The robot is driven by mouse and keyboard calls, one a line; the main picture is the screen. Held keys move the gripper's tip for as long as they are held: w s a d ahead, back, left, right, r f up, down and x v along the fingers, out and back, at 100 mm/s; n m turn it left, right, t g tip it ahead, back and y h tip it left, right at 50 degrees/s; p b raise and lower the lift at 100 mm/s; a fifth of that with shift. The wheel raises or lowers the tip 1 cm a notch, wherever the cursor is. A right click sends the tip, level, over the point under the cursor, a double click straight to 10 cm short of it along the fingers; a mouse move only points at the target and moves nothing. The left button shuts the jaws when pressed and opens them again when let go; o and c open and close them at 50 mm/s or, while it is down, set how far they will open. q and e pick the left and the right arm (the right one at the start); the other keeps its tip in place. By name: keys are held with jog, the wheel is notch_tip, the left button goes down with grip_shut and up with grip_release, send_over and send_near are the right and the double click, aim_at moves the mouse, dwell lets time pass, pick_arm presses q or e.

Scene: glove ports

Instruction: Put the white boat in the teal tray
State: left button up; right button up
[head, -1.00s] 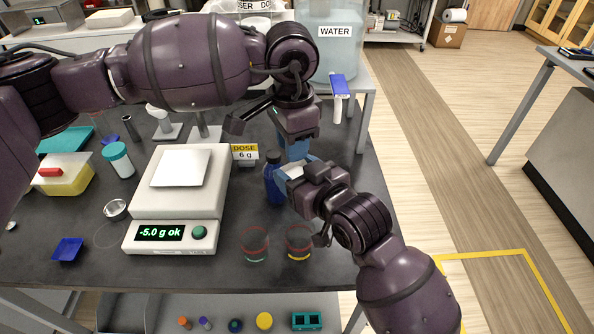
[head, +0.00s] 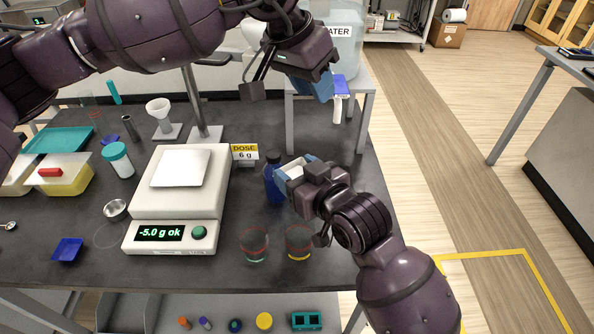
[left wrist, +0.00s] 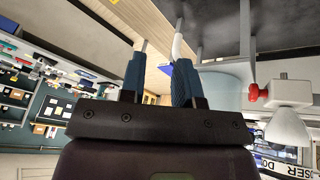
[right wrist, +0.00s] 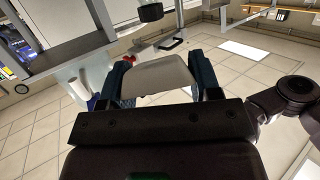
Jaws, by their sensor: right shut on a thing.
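The white boat (head: 294,172) is between the blue fingertips of my right gripper (head: 297,175), which is shut on it above the right part of the dark table. In the right wrist view, the boat (right wrist: 160,76) fills the gap between the fingers. My left gripper (head: 321,88) is higher, near the back right, in front of the water container. In the left wrist view, its fingers (left wrist: 158,82) stand apart with nothing between them. The teal tray (head: 58,141) lies at the back left of the table and looks empty.
A scale (head: 180,200) reading "-5.0 g ok" stands mid-table. A blue bottle (head: 273,184) is just left of the right gripper; two glasses (head: 254,244) stand at the front.

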pick_arm(q)
jog(key=s+d+n+g+h, duration=0.5)
jog(key=s+n+g+h, duration=0.2)
jog(key=s+n+h, duration=0.75)
jog(key=w+a+f+m+t+y, duration=0.25)
jog(key=a+f+m+t, duration=0.35)
jog(key=m+t, duration=0.7)
jog(key=w+a+f+m+t+y, duration=0.2)
jog(key=a+f+m+t+y, duration=0.4)
jog(key=m+t, duration=0.7)
jog(key=s+a+f+n+g+y, duration=0.3)
jog(key=s+a+f+n+g, duration=0.1)
jog(key=s+f+n, duration=0.45)
jog(key=s+a+f+n+g+y, duration=0.45)
jog(key=s+f+n, duration=0.25)
jog(key=f+n, duration=0.25)
notch_tip(320, 180, down, 8)
jog(key=a+n+g, duration=0.2)
jog(key=w+a+f+y, duration=0.1)
jog(key=w+a, duration=0.1)
jog(key=a, duration=0.3)
jog(key=w+a+f+y, duration=0.2)
jog(key=a, duration=0.4)
jog(key=shift+w+a+f+m+t, duration=0.15)
jog(key=shift+a+f+m+t, duration=0.1)
jog(key=shift+m+t, duration=0.15)
